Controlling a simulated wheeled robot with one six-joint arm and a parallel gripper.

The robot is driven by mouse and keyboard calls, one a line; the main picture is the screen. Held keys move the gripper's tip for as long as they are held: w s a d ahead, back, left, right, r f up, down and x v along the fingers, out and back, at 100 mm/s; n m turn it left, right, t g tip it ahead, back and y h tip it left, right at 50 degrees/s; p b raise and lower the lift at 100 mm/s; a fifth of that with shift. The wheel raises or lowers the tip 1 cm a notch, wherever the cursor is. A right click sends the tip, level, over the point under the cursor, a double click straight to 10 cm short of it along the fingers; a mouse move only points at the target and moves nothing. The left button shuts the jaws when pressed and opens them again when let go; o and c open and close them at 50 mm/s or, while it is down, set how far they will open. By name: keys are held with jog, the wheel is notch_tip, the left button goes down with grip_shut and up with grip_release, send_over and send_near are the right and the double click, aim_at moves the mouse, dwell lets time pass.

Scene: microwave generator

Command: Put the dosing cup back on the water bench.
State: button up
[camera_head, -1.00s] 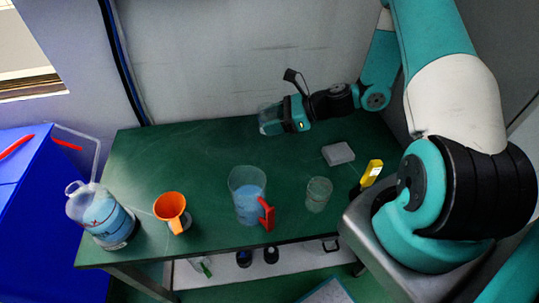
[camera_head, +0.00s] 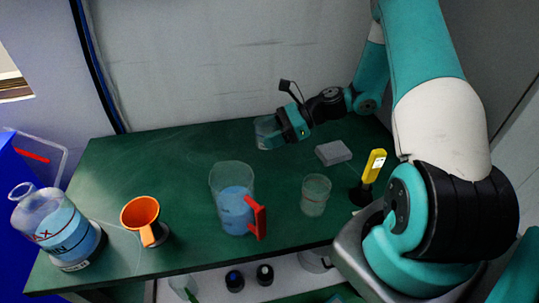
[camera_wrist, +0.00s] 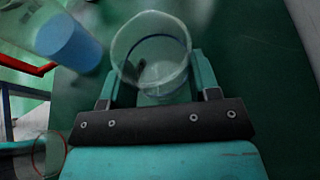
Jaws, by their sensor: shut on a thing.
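My gripper (camera_head: 281,128) is shut on a clear cup (camera_head: 268,133), taken to be the dosing cup, near the back of the green water bench (camera_head: 180,165). The cup is upright or nearly so, at the gripper's left. Whether its base touches the bench I cannot tell. In the wrist view the cup (camera_wrist: 152,60) sits between the two fingers (camera_wrist: 155,88), its open rim towards the camera, and looks empty.
A clear beaker (camera_head: 315,195), a jug of blue liquid with red handle (camera_head: 236,205), an orange funnel (camera_head: 140,214) and a bottle (camera_head: 58,230) stand along the front. A grey block (camera_head: 333,152) and yellow meter (camera_head: 373,166) are at right. The back left is clear.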

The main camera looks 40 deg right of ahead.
aim_at(270, 163)
jog(key=shift+f, duration=3.45)
jog(key=shift+f, duration=0.2)
jog(key=o, duration=1)
jog(key=shift+r, duration=0.15)
